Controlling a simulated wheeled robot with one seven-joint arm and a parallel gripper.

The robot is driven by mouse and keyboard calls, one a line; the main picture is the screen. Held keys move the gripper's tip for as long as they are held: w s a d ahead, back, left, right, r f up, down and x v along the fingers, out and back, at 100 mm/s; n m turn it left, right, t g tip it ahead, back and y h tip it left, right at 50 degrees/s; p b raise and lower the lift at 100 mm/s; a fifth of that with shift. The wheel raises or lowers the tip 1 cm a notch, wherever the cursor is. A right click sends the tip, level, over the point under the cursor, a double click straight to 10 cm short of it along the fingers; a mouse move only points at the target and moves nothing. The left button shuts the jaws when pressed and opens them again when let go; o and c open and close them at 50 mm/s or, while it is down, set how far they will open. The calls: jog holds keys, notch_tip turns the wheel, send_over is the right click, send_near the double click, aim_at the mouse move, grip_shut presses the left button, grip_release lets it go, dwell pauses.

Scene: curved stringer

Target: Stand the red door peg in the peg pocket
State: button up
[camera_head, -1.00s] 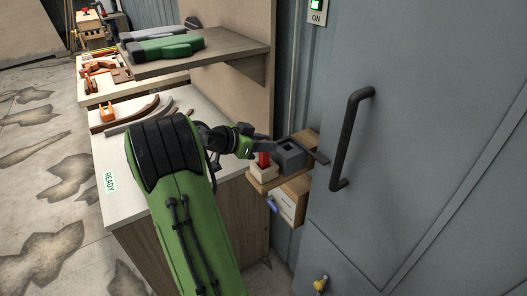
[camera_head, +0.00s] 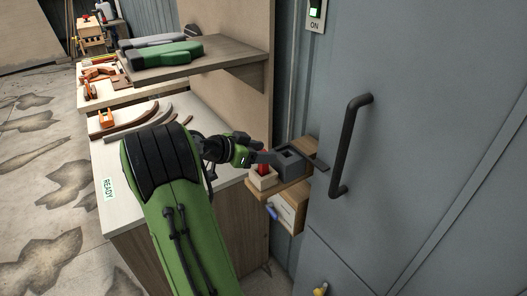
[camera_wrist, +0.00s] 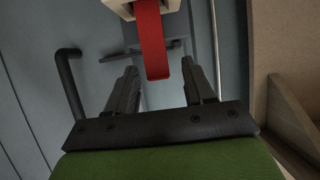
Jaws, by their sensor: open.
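The red door peg (camera_head: 263,169) stands upright in a pale wooden block (camera_head: 264,183) on a small wooden ledge. A dark grey block with a square opening (camera_head: 291,162), which looks like the peg pocket, stands just to its right. My gripper (camera_head: 267,156) is at the upper part of the peg and partly hides it. In the wrist view, my gripper (camera_wrist: 160,72) is open. The near end of the red peg (camera_wrist: 152,45) reaches between the fingertips, with gaps on both sides. The pale block (camera_wrist: 120,6) shows at the top edge.
A grey door with a dark bar handle (camera_head: 347,145) is to the right. A wooden box (camera_head: 286,213) hangs under the ledge (camera_head: 283,188). The workbench (camera_head: 112,160) with curved strips is at left.

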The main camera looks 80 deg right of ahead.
jog(key=p+v, duration=0.1)
jog(key=v, duration=1)
jog(key=shift+p, duration=0.35)
jog(key=shift+w+a, duration=0.1)
jog(key=w+a+n+t+y, duration=0.2)
jog(key=w+a+n+t, duration=0.2)
jog(key=a+n+t, duration=0.45)
jog(key=w+a+n+t+y, duration=0.25)
jog(key=a+n, duration=0.35)
jog(key=a, duration=0.5)
jog(key=s+a+f+n+t+y, duration=0.1)
jog(key=s+a+n+y, duration=0.1)
jog(key=a+n, duration=0.4)
jog(key=s+a+f+n+t+y, duration=0.1)
jog(key=s+a+n+t+y, duration=0.1)
jog(key=a+n, duration=0.4)
jog(key=s+a+y, duration=0.1)
jog(key=a, duration=0.4)
jog(key=shift+s+a, duration=0.3)
jog(key=shift+s, duration=0.05)
